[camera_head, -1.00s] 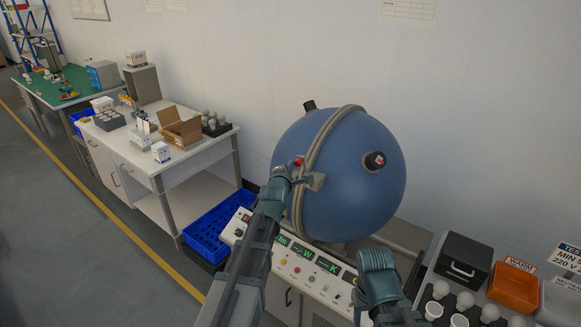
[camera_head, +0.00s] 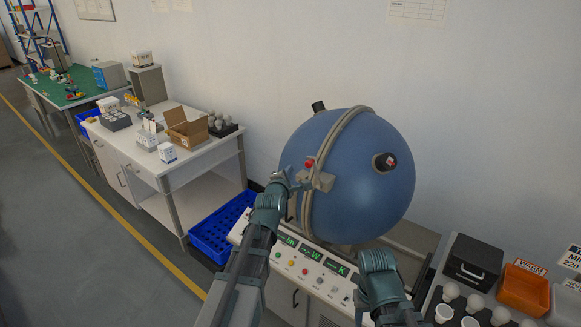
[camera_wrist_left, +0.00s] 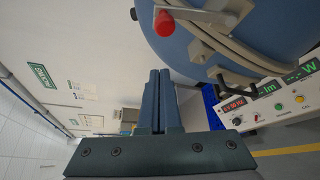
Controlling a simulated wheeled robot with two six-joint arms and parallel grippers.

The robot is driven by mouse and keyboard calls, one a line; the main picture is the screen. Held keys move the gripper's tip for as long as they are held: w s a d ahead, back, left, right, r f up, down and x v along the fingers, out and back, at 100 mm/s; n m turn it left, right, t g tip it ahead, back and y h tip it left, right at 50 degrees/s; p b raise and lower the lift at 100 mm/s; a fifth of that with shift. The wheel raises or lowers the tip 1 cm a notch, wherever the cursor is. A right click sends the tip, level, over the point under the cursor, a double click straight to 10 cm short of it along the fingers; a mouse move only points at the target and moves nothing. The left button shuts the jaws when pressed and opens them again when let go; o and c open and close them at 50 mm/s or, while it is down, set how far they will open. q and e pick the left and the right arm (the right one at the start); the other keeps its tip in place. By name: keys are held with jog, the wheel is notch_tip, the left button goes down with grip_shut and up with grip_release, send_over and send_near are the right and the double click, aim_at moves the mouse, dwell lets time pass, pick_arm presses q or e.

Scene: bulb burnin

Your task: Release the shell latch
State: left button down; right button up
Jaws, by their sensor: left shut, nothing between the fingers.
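The big blue sphere shell (camera_head: 350,205) stands on the test bench with a pale band around its seam. On the band sits the shell latch (camera_head: 318,181), a grey bracket and lever with a red knob (camera_head: 309,164). My left gripper (camera_head: 287,180) is just left of the latch in the head view. In the left wrist view its fingers (camera_wrist_left: 158,100) are shut and empty, and the red knob (camera_wrist_left: 163,21) is beyond their tips, apart from them. My right arm's end (camera_head: 378,265) is low in front of the bench; its fingers are hidden.
A control panel (camera_head: 310,268) with green displays and buttons runs below the sphere. A blue crate (camera_head: 213,240) is left of it. Bulbs (camera_head: 474,303), a dark box (camera_head: 473,262) and an orange bin (camera_head: 524,288) stand at right. A white table (camera_head: 205,151) is at back left.

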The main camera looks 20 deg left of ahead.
pick_arm(q)
jog(key=v, duration=0.4)
jog(key=f+v, duration=0.1)
jog(key=v, duration=0.1)
jog(key=shift+a, duration=0.1)
